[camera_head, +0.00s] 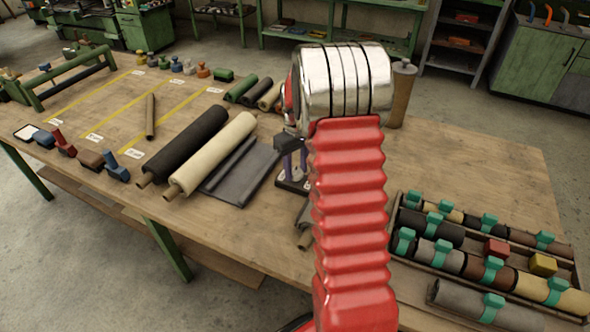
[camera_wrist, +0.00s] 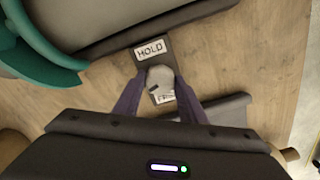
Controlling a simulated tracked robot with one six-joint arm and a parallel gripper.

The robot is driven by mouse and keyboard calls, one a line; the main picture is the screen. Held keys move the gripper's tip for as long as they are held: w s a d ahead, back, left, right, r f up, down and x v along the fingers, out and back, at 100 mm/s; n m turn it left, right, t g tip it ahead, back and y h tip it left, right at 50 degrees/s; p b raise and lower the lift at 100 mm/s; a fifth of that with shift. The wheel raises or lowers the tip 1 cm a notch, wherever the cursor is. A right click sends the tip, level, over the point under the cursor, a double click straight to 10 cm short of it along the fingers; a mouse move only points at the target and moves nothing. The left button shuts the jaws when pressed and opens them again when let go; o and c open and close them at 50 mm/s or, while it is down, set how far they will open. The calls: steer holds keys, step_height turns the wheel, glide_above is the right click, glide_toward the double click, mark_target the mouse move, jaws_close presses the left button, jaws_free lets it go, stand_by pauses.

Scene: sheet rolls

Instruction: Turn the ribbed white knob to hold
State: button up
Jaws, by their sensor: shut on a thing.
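The white knob (camera_wrist: 160,76) sits on a dark plate (camera_wrist: 141,69) in the wrist view. A label reading HOLD (camera_wrist: 151,49) is above it. A second label (camera_wrist: 165,96), partly hidden and starting with "FR", is below it. A dark mark shows at the knob's lower left edge. My gripper (camera_wrist: 160,82) has its two purple fingers shut on the knob, one on each side. In the head view my gripper (camera_head: 290,152) reaches down at the dark plate (camera_head: 292,186); my red arm covers part of it, and the knob cannot be made out there.
A dark sheet (camera_head: 243,172), a cream roll (camera_head: 213,153) and a black roll (camera_head: 190,143) lie left of the plate. A tray (camera_head: 398,228) of banded rolls stands at the right. A brown upright roll (camera_head: 401,95) stands behind my arm. The table's back right is clear.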

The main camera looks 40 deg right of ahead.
steer(key=m, duration=0.5)
steer(key=shift+s+f+m, duration=0.25)
steer(key=shift+m, duration=0.05)
steer(key=m, duration=1.5)
steer(key=shift+m, duration=0.3)
steer(key=o, duration=0.8)
steer(key=shift+o, duration=1.1)
steer(key=shift+w+r, duration=0.15)
